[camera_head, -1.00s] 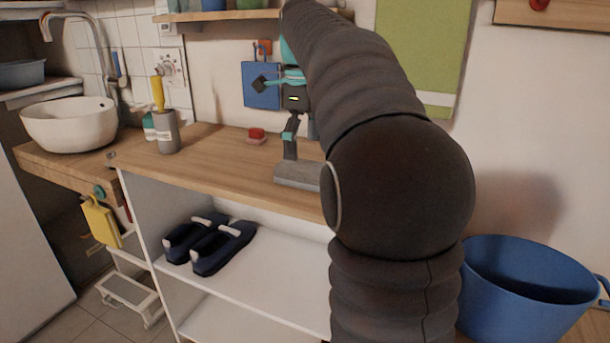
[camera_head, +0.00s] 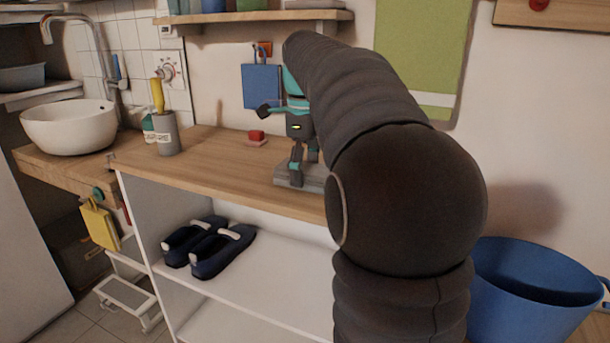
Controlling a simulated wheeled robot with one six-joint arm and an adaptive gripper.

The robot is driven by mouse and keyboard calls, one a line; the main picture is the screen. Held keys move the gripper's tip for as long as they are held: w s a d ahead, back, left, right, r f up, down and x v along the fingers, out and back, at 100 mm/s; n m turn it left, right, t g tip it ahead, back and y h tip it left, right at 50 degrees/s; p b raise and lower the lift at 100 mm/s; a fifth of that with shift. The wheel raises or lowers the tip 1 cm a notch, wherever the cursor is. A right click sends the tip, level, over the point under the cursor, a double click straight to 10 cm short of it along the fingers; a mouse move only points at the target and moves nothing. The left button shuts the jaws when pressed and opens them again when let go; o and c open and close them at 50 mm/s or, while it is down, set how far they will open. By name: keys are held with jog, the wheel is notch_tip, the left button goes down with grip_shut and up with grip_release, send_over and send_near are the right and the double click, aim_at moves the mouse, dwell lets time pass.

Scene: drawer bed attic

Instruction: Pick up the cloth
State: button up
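A grey, flat, folded piece that looks like the cloth (camera_head: 284,176) lies on the wooden counter (camera_head: 215,160), partly hidden behind my arm. My gripper (camera_head: 304,167) points down at it from above. Two dark fingers show with a gap between them, so it looks open. The fingertips are at or just over the grey piece; I cannot tell if they touch it. My dark arm hides the counter to the right.
A shelf (camera_head: 250,16) runs above. Blue shoes (camera_head: 222,250) lie on the lower shelf. A blue bucket (camera_head: 535,295) stands right. The counter's left-middle is clear.

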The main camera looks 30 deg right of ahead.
aim_at(305, 167)
dwell(0.3)
notch_tip(305, 167, up, 4)
jog(key=shift+p, duration=0.5)
jog(key=s+d+r, duration=0.7)
jog(key=s+d, duration=0.1)
jog(key=shift+s+p, duration=0.2)
jog(key=shift+p, duration=0.1)
jog(key=o, duration=0.4)
